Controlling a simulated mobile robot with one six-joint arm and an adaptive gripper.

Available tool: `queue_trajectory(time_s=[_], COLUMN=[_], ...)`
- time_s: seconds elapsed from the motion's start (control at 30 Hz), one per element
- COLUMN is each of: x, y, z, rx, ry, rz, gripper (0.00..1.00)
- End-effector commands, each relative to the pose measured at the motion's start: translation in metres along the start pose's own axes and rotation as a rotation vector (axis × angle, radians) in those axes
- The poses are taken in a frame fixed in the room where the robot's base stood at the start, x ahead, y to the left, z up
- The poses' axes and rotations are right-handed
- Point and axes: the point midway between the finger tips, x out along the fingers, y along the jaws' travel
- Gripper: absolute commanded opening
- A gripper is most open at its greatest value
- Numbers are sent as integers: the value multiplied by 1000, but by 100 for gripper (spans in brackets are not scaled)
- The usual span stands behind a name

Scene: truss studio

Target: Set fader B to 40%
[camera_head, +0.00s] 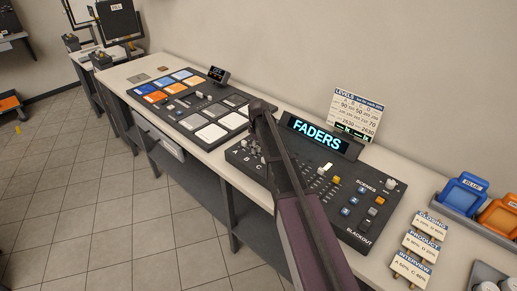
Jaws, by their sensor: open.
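The dark lighting desk (352,218) lies on the white counter, with a lit display reading FADERS (317,135) at its back. Several small fader caps and a light-coloured cap (327,166) show right of my arm. My arm crosses the desk from the bottom of the picture and hides much of its left part. Small knobs or caps show left of the arm, too small to tell apart. My gripper does not show; only dark and purple arm links are in view.
A LEVELS card (357,112) stands behind the desk. Label cards (413,267), a blue bin (463,192) and an orange bin (499,217) are on the right. A second panel with coloured pads (193,101) lies to the left. The tiled floor in front is clear.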

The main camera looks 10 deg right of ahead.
Motion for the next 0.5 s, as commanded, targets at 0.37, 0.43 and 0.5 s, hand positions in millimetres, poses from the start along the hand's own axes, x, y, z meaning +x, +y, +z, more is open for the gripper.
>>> queue_trajectory(time_s=[0.37, 0.43, 0.5], x=[0, 0, 0], y=[0, 0, 4], z=[0, 0, 0], rx=[0, 0, 0], ry=[0, 0, 0], rz=[0, 0, 0], gripper=[0, 0, 0])
